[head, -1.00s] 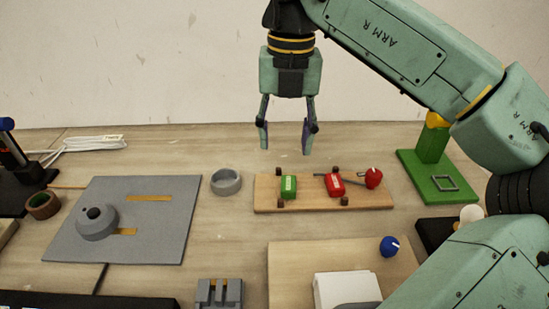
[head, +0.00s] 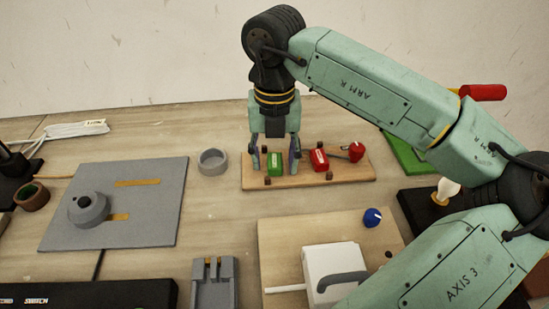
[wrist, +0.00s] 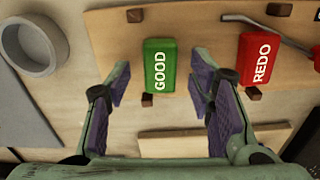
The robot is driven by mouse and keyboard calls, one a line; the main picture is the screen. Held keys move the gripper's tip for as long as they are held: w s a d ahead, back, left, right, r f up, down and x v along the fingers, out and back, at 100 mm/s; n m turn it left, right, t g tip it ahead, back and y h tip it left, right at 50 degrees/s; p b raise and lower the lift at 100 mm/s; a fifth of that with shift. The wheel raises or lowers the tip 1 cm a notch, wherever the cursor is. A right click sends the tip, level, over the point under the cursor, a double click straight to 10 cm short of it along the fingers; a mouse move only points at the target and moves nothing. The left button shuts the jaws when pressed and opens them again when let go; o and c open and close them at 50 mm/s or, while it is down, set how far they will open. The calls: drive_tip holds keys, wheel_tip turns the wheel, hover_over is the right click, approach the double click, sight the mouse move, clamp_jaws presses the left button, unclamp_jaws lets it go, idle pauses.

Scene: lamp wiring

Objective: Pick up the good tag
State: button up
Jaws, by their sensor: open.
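The good tag (wrist: 160,66) is a green block with "GOOD" in white letters. It lies on a wooden board between small brown pegs, and it also shows in the head view (head: 275,163). My gripper (head: 275,168) is open and empty above the board, with its fingers appearing on either side of the green tag. In the wrist view my gripper's fingertips (wrist: 160,84) are spread wide, with the tag between and just ahead of them. I cannot tell the exact height above the tag.
A red "REDO" tag (wrist: 261,62) lies to the right on the same wooden board (head: 345,172), near a red-handled tool (head: 355,151). A grey ring (head: 212,162) stands left of the board. A grey plate (head: 135,215) lies further left. A white box (head: 335,265) stands in front.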

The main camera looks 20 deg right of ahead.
drive_tip(key=shift+f, duration=0.15)
drive_tip(key=shift+c, duration=0.2)
drive_tip(key=c, duration=0.9)
